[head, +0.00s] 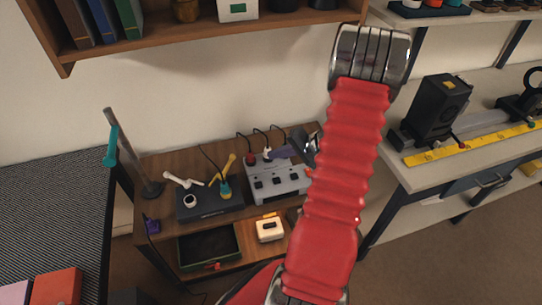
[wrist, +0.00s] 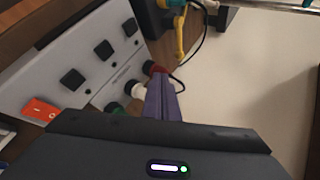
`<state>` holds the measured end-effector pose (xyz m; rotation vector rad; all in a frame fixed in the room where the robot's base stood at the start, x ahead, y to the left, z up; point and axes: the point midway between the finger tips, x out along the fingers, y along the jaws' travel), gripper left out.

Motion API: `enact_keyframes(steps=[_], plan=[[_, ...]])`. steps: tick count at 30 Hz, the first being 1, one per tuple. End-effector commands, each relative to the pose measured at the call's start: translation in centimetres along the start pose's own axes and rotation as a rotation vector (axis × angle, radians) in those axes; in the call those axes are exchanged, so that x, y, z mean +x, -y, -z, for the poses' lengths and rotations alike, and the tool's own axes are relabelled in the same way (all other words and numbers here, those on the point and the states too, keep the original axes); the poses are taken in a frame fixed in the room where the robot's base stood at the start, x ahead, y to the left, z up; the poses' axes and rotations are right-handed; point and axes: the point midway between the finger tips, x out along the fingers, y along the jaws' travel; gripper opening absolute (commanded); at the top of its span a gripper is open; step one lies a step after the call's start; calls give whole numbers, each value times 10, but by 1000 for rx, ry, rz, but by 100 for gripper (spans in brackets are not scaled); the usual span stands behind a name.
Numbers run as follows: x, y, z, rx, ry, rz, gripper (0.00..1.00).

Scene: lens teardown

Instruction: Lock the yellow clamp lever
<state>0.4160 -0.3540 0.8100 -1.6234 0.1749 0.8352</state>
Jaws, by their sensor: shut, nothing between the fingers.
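The yellow clamp lever (head: 228,168) stands tilted up on a dark base (head: 208,207), beside a white lever (head: 183,181). Part of the yellow lever also shows at the top of the wrist view (wrist: 180,34), with a teal part next to it. My gripper (head: 272,153) is to the right of the lever, above the back of a grey box, and apart from the lever. In the wrist view its purple fingers (wrist: 157,82) are together and empty. My red arm hides part of the scene right of the box.
The grey box (head: 278,180) has black knobs, and red, white and green plugs with cables along its back. An orange switch (wrist: 40,110) sits at its end. A post with a teal clamp (head: 111,150) stands at left. A wooden shelf hangs above.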

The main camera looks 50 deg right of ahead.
Motion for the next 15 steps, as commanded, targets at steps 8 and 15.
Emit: enact_keyframes(steps=[8,15], plan=[[0,0,0,0,-1,0,0],[2,22,-12,-40,36,-19,0]])
